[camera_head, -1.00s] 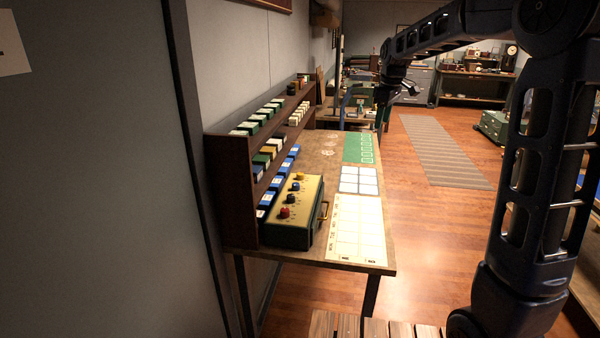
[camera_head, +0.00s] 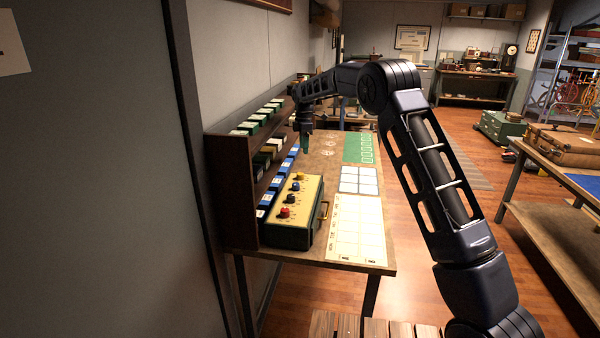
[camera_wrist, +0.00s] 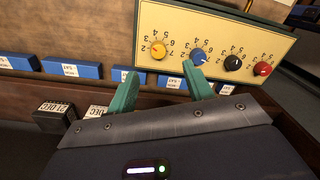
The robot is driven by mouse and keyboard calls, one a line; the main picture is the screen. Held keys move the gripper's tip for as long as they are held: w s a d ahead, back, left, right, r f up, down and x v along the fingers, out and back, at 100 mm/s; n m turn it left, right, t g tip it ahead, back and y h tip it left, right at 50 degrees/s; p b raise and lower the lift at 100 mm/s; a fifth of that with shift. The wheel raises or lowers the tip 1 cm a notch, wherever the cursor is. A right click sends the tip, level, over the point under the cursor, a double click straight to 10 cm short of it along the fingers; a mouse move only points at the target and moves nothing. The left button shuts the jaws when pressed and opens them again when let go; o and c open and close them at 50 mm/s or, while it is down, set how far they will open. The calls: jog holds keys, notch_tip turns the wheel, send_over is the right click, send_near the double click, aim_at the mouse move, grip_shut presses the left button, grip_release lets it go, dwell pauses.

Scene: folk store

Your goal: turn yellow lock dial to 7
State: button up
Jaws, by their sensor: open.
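The lock box (camera_head: 295,212) is a dark green case with a cream face, standing on the bench against the shelf. Its yellow dial (camera_head: 299,177) is the farthest of a row with blue, black and red dials. In the wrist view the yellow dial (camera_wrist: 158,50) is at the left end of the panel (camera_wrist: 215,35), with numbers around it; its exact setting is too small to read surely. My gripper (camera_wrist: 160,82) is open and empty, its two green fingers apart, below the yellow and blue dials in that view. In the head view my gripper (camera_head: 305,145) hangs beyond the box.
A dark wooden shelf (camera_head: 232,190) with rows of small boxes stands along the wall beside the lock box. A cream grid sheet (camera_head: 357,230) and a green mat (camera_head: 361,148) lie on the bench. Blue boxes (camera_wrist: 72,68) sit near the fingers in the wrist view.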

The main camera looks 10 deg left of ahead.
aim_at(300, 173)
jog(key=shift+n, duration=0.3)
jog(key=f, duration=0.4)
jog(key=a+f, duration=0.1)
jog(key=f, duration=0.7)
jog(key=shift+s+a+f, duration=0.15)
jog(key=shift+a, duration=0.15)
jog(key=c, duration=1)
jog(key=shift+o, duration=0.2)
